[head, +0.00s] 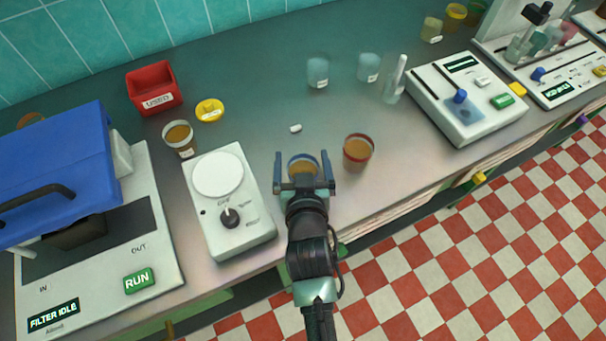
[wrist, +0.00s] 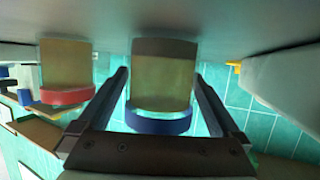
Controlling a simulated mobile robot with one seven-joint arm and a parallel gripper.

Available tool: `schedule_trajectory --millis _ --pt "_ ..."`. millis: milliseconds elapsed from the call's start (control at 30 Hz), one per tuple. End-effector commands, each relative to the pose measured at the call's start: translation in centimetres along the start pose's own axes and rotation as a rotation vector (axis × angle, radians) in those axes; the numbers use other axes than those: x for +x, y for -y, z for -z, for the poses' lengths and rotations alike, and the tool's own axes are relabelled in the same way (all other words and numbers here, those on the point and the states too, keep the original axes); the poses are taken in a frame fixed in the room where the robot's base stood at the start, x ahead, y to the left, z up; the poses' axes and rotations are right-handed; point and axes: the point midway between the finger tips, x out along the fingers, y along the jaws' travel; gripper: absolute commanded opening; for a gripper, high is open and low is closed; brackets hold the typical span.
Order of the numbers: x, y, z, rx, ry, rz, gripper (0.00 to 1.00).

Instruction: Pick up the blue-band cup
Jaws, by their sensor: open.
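The blue-band cup (head: 302,163) holds something amber-brown and stands on the counter. In the wrist view the cup (wrist: 162,85) appears upside down, with its blue band at the rim. My gripper (head: 303,157) is open, with one finger on each side of the cup. In the wrist view the open fingers (wrist: 160,78) flank the cup with gaps visible on both sides. The palm partly hides the cup's lower front in the head view.
A red-band cup (head: 358,151) stands close to the right. A white dial device (head: 230,205) is close to the left. Another amber cup (head: 180,138), a red bin (head: 154,88) and a yellow dish (head: 210,110) stand behind left. Bare counter lies behind the cup, around a small white piece (head: 295,128).

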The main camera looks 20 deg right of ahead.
Motion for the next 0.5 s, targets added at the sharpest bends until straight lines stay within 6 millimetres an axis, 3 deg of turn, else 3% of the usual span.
schedule_trajectory --millis 100,500 --pt "-0.02 0.00 -0.01 0.000 0.000 0.000 1.00" --pt "-0.05 0.00 -0.02 -0.001 0.000 0.000 0.28"
